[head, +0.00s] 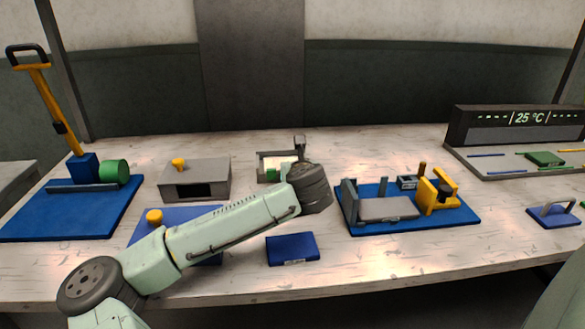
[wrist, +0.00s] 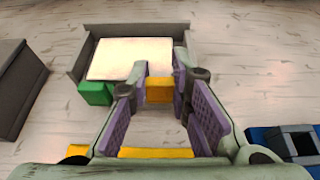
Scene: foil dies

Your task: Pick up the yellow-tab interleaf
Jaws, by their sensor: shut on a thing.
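The yellow-tab interleaf's tab (wrist: 159,90) is a small yellow block at the front edge of a pale sheet (wrist: 130,59) in the wrist view. My gripper (wrist: 160,88) is shut on this tab, with one fingertip on each side. The pale sheet lies in a grey three-sided tray (wrist: 140,30), which also shows in the head view (head: 262,165). A green tab (wrist: 95,93) is at the sheet's front left corner. A second yellow strip (wrist: 155,152) shows between the finger bases; I cannot tell what it belongs to. My arm hides the fingertips in the head view.
A grey box with a yellow knob (head: 195,180) stands left of the tray. A blue-based fixture (head: 400,222) stands to the right. A dark blue block (head: 292,248) lies in front. A press on a blue base (head: 70,210) is at far left.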

